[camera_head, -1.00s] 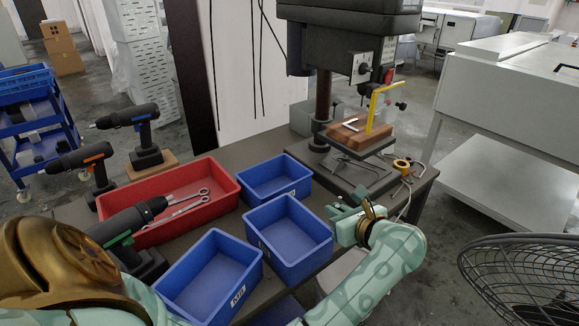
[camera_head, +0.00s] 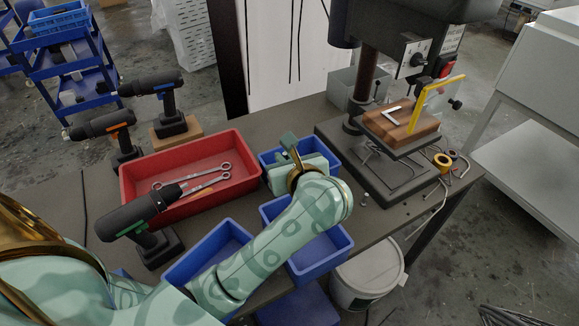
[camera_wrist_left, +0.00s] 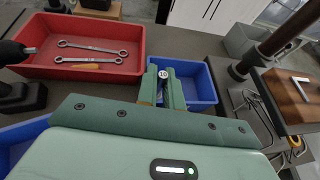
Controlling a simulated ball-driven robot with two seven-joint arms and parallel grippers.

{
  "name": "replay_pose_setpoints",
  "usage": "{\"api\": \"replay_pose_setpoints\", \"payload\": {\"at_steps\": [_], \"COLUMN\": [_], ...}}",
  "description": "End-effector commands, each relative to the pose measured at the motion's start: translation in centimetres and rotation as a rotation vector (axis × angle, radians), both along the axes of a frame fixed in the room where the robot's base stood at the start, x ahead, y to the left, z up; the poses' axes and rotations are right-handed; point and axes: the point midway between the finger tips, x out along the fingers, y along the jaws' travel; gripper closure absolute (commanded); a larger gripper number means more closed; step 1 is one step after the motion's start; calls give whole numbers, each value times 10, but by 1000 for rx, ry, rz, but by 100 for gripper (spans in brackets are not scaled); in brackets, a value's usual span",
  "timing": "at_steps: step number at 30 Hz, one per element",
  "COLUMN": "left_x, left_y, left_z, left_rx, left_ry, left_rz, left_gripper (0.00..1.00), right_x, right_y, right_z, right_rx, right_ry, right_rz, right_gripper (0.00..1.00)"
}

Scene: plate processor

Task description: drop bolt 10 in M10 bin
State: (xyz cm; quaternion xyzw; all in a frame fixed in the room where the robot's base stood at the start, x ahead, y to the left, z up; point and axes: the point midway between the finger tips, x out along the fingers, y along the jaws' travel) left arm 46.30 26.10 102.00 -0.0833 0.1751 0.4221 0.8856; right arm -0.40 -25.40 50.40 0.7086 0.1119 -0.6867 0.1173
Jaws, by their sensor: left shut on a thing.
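My left gripper (camera_head: 290,148) is over the far blue bin (camera_head: 345,188), covering part of it. In the left wrist view the left gripper (camera_wrist_left: 164,88) is shut on a bolt (camera_wrist_left: 162,73), with its round head facing the camera and a mark like "10" on it. The far blue bin (camera_wrist_left: 200,84) looks empty where it shows and lies beyond and below the fingers. A middle blue bin (camera_head: 338,243) and a near blue bin (camera_head: 190,262) are partly hidden by my arm. I cannot read a bin label now. My right gripper is not in view.
A red tray (camera_head: 137,185) with wrenches stands left of the far bin. Cordless drills (camera_head: 150,90) are farther left. A drill press (camera_head: 395,150) with a wooden block stands to the right. A small bolt-like piece (camera_head: 365,199) is on the table. A bucket (camera_head: 368,275) stands below.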

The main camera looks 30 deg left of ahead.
Motion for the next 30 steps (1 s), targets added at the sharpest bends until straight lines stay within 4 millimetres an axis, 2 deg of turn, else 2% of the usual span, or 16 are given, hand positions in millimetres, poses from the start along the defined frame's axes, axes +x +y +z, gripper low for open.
{"api": "replay_pose_setpoints", "payload": {"at_steps": [4, 7, 12, 17, 19, 24, 30], "left_x": [33, 46, 62, 70, 76, 75, 74], "left_y": [14, 19, 25, 28, 31, 30, 29], "left_z": [-19, -40, -60, -68, -78, -103, -103], "left_rx": [5, 5, 2, 2, 3, 2, -2], "left_ry": [1, 4, 1, 1, 2, 3, -1], "left_rz": [3, 3, 2, 1, 2, 1, 2], "left_gripper": [100, 100, 100, 100, 100, 100, 100], "right_x": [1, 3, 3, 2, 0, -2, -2], "right_y": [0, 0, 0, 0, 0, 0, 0], "right_z": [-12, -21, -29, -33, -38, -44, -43], "right_rx": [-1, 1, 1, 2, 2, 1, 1], "right_ry": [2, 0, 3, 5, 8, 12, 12], "right_rz": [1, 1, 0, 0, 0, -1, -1], "right_gripper": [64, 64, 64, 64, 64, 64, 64]}}
